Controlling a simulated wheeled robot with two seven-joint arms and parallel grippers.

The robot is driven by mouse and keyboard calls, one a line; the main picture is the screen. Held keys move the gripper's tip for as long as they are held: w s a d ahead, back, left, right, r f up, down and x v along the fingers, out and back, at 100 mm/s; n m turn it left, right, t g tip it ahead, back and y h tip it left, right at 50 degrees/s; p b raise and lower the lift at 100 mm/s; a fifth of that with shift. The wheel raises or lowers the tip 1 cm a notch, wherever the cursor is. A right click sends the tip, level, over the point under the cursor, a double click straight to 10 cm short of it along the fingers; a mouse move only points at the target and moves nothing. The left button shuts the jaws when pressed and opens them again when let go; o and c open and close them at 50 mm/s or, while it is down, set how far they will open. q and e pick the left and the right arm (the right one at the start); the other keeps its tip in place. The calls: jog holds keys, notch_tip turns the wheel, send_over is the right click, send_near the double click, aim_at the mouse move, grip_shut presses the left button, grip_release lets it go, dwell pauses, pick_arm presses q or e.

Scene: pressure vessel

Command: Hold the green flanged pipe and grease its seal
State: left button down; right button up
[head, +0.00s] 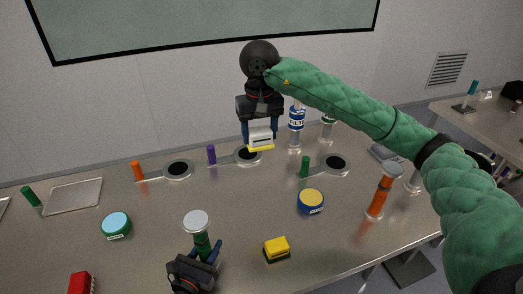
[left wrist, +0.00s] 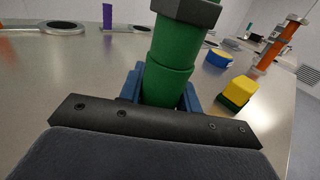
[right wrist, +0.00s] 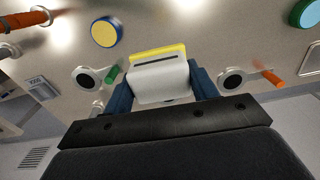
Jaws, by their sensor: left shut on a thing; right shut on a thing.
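The green flanged pipe (head: 201,243) stands roughly upright at the near edge, with a pale round flange (head: 196,220) on top. My left gripper (head: 203,256) is shut around its lower part; the left wrist view shows its green body (left wrist: 170,65) between the blue fingers. My right gripper (head: 260,129) is shut on a white block with a yellow lower edge (head: 260,136), held above the table, behind and right of the pipe and apart from it. The block also shows in the right wrist view (right wrist: 158,82). The pipe's seal cannot be made out.
On the table (head: 160,213) are a teal-topped tin (head: 116,224), a blue tin with yellow top (head: 311,201), a yellow-and-green block (head: 277,249), a red block (head: 81,284) and an orange flanged pipe (head: 381,193). Ringed plates with coloured handles lie behind. A tray (head: 74,196) is at left.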

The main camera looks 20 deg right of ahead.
aim_at(257, 127)
jog(key=r, duration=0.1)
jog(key=w+r, duration=0.1)
jog(key=r+m, duration=0.1)
jog(key=shift+w+a+r, duration=0.15)
jog(key=shift+w+r, duration=0.15)
jog(key=s+a+f+n, duration=0.1)
jog(key=s+a, duration=0.7)
jog(key=a, duration=0.3)
jog(key=s+a+f, duration=0.1)
jog(key=s+a, duration=0.6)
jog(key=a, duration=0.4)
jog(key=shift+s+f, duration=0.2)
jog(key=shift+f, duration=3.35)
jog(key=shift+d+f, duration=0.5)
jog(key=shift+d, duration=1.45)
jog(key=shift+a, duration=1.9)
notch_tip(257, 127, up, 8)
